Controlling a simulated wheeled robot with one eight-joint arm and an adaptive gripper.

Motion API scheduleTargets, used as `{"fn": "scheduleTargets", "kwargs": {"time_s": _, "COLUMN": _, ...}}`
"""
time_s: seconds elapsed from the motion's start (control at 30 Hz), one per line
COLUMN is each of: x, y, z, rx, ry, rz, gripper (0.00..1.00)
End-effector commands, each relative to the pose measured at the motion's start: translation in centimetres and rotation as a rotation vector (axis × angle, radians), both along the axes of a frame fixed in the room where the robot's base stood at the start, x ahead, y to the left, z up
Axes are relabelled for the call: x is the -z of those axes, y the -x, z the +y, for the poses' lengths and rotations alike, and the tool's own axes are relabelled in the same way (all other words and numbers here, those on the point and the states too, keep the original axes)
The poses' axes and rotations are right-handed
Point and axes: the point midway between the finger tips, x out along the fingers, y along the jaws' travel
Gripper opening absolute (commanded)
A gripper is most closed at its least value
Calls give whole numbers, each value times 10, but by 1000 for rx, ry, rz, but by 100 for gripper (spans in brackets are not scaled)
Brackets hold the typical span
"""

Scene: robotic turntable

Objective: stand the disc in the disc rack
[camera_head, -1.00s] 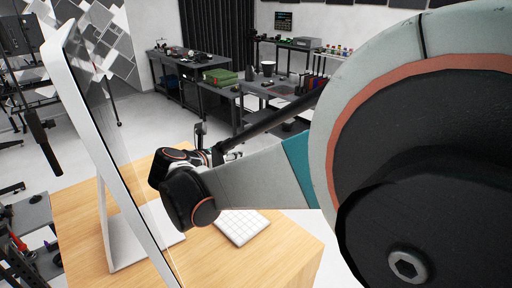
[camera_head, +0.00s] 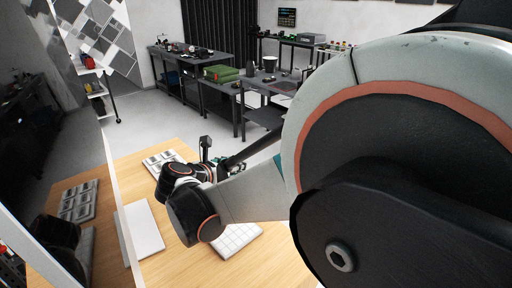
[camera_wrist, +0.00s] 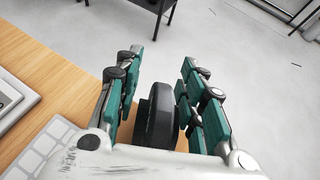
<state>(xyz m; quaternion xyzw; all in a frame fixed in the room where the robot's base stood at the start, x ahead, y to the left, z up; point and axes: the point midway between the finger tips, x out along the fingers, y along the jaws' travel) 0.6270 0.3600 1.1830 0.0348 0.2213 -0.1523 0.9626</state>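My gripper (camera_wrist: 161,60) shows in the wrist view with its two teal fingers apart. A dark, thick, rounded thing (camera_wrist: 158,118) sits between them, close to the palm. I cannot tell whether it is the disc or part of my gripper, or whether both fingers touch it. In the head view my gripper (camera_head: 222,161) is small, beyond the wooden desk's keyboard and partly hidden by my arm. I cannot make out a disc or the disc rack for sure in the head view. My large arm links cover the right side.
Grey workbenches (camera_head: 185,68) with a green box (camera_head: 219,73) and a dark bin (camera_head: 271,64) stand farther back. Open floor (camera_head: 160,118) lies between.

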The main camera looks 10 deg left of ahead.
Motion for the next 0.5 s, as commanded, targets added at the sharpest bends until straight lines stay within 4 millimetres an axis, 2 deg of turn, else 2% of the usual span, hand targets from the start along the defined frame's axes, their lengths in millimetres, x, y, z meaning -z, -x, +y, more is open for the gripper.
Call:
{"fn": "scheduleTargets", "kwargs": {"time_s": 0.17, "x": 0, "y": 0, "z": 0, "rx": 0, "ry": 0, "rz": 0, "gripper": 37}}
{"fn": "scheduleTargets", "kwargs": {"time_s": 0.3, "x": 0, "y": 0, "z": 0, "rx": 0, "ry": 0, "rz": 0, "gripper": 5}}
{"fn": "scheduleTargets", "kwargs": {"time_s": 0.33, "x": 0, "y": 0, "z": 0, "rx": 0, "ry": 0, "rz": 0, "gripper": 0}}
{"fn": "scheduleTargets", "kwargs": {"time_s": 0.5, "x": 0, "y": 0, "z": 0, "rx": 0, "ry": 0, "rz": 0, "gripper": 0}}
